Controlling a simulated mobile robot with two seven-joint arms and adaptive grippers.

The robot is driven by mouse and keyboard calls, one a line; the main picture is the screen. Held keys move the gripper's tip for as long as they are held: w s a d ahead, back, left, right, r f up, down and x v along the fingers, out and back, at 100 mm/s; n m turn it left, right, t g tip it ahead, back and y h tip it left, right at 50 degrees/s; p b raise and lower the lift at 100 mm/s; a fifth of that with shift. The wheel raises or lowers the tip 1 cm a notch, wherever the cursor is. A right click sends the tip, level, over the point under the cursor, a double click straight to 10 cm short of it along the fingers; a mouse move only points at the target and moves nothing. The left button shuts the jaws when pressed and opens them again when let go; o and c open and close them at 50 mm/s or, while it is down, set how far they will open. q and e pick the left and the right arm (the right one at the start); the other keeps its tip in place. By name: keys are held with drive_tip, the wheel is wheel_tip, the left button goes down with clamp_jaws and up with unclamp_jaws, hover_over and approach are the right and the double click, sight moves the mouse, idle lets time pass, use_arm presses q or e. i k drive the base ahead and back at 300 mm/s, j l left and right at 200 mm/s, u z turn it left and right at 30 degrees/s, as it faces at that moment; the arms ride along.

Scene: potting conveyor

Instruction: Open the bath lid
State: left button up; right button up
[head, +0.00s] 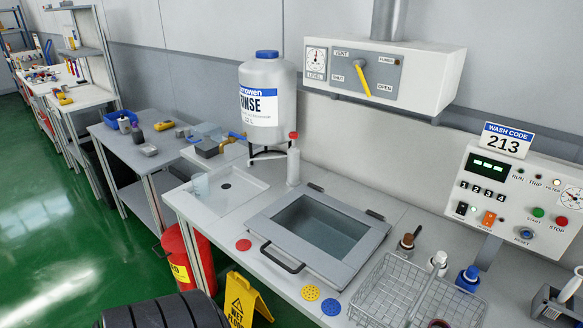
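The bath lid (276,251) is a grey square frame with a see-through pane (320,232), set in the bench top in the middle of the head view. It lies flat and looks shut. A dark bar handle (281,260) is on its front left edge, and two dark hinges show along its back edge. Neither of my grippers shows in this view.
A wire basket (388,289) stands right of the lid, with several bottles behind it. Coloured discs (310,292) lie in front. A RINSE tank (267,98) stands behind left, and a wall box (436,72) overhangs the back. A wet-floor sign (240,300) stands below.

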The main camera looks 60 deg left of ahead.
sight(337, 272)
drive_tip(key=i+u, duration=0.1)
drive_tip(key=u, duration=0.6)
drive_tip(key=i+u, duration=0.15)
drive_tip(key=u, duration=0.2)
